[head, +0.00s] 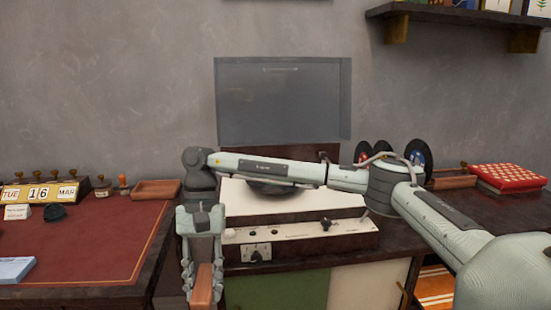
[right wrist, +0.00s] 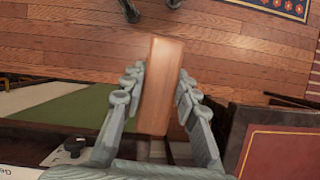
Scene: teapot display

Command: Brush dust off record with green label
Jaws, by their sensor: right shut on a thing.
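My right gripper (head: 202,284) points down in front of the record player's left side. It is shut on a brown wooden block (head: 202,290), likely the brush; no bristles show. In the right wrist view the block (right wrist: 160,88) sits between both fingers, above the floor. The record player (head: 290,236) has its clear lid (head: 283,100) raised. Part of a dark disc (head: 268,188) shows on its top, mostly hidden under my right arm. Several black records stand upright at the right, one with a blue label (head: 418,158). I see no green label. My left gripper is not in view.
A desk with a red top (head: 90,245) is at the left, with a block calendar (head: 38,193) and a small wooden tray (head: 155,189). A red checkered box (head: 508,177) lies at the right. A wall shelf (head: 450,14) is above. A green cabinet panel (head: 278,291) is below the player.

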